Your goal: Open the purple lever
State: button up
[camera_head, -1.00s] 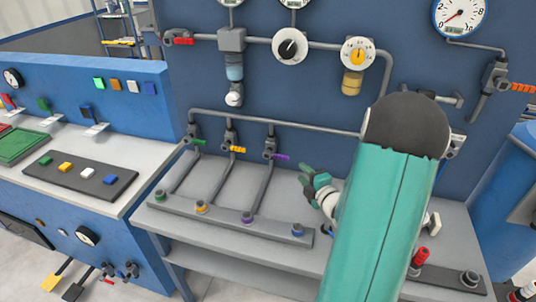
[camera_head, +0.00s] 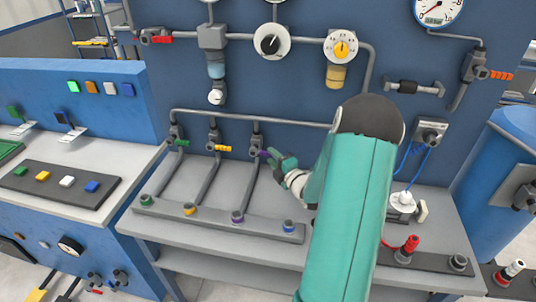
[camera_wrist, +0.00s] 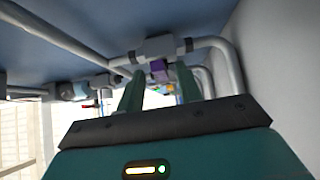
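The purple lever (camera_head: 264,153) sticks out to the right from a grey valve on a vertical pipe, third in a row of valves on the blue panel. My gripper (camera_head: 272,160) is right beside the lever's right end and partly hides it. In the wrist view, my gripper's two green fingers (camera_wrist: 159,88) stand apart, and the purple lever (camera_wrist: 158,70) shows end-on in the gap between them. The valve body (camera_wrist: 158,46) is just beyond. I cannot tell whether a finger touches the lever.
A green lever (camera_head: 182,142) and a yellow lever (camera_head: 222,148) sit on valves to the left. A horizontal pipe (camera_head: 290,121) runs above. Pipes run down to a grey bar (camera_head: 215,221) on the shelf. A red-topped fitting (camera_head: 410,244) stands at the right.

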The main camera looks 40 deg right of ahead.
jog(key=shift+w+d, duration=0.15)
jog(key=shift+w, duration=1.3)
grip_shut()
jog(key=shift+r, duration=0.15)
jog(key=shift+w+r+n+g, duration=0.15)
jog(key=shift+r+n+g, duration=0.65)
jog(key=shift+n+g, duration=0.35)
jog(key=r+n+g, duration=0.1)
jog(key=w+a+r+n+g+h, duration=0.1)
jog(key=g, duration=0.1)
jog(key=n+g+h, duration=0.1)
jog(key=g, duration=0.1)
jog(key=w+a+r+n+g+h, duration=0.1)
jog(key=g, duration=0.1)
jog(key=shift+w+a+r+n, duration=0.1)
jog(key=shift+w+r+n, duration=0.05)
jog(key=shift+w+n, duration=0.2)
jog(key=shift+w+a+r+n+g+h, duration=0.1)
jog(key=shift+w+a+n+g+h, duration=0.3)
jog(key=shift+g, duration=0.35)
jog(key=shift+w+a+r+n+g+h, duration=0.15)
jog(key=shift+w+n+g+h, duration=0.1)
jog(key=shift+n+g+h, duration=0.35)
jog(key=shift+f, duration=0.15)
